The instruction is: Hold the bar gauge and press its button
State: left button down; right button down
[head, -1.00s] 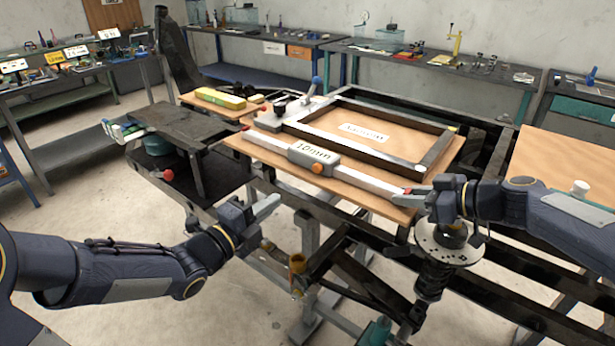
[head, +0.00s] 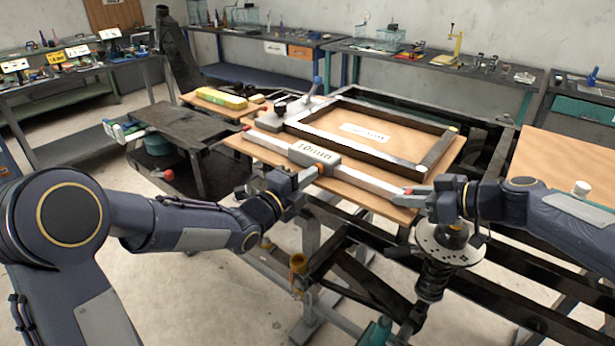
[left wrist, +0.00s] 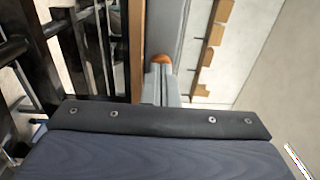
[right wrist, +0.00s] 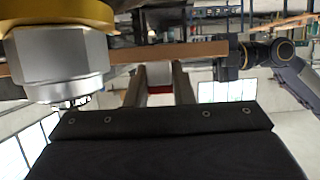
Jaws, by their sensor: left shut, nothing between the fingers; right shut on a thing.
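The bar gauge (head: 315,154) is a long grey bar with a wider middle block marked 10mm, lying across the front of the wooden board. My right gripper (head: 424,194) is shut on the gauge's right end, at its red tip; the right wrist view shows the red tip (right wrist: 160,88) between the fingers. My left gripper (head: 311,175) is shut and empty, its fingertips at the front of the middle block. The orange button is mostly hidden in the head view. In the left wrist view the orange button (left wrist: 162,59) shows right at the fingertips (left wrist: 161,75); contact cannot be told.
A dark square frame (head: 360,140) with a label lies on the wooden board (head: 405,210) behind the gauge. A spring damper (head: 437,262) stands below my right gripper. A toggle clamp (head: 300,105) and a yellow block (head: 222,98) are at the back left.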

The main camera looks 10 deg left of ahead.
pick_arm(q)
jog(key=shift+x, duration=1.05)
jog(key=shift+s, duration=0.1)
pick_arm(e)
jog(key=shift+a, duration=0.1)
jog(key=shift+s, duration=0.1)
pick_arm(q)
jog(key=shift+s, duration=0.1)
jog(key=v, duration=1.3)
jog(key=shift+s+a, duration=0.3)
jog(key=shift+a, duration=0.1)
jog(key=shift+f, duration=0.1)
pick_arm(e)
jog(key=c, duration=1.2)
grip_release()
jog(key=shift+o, duration=0.2)
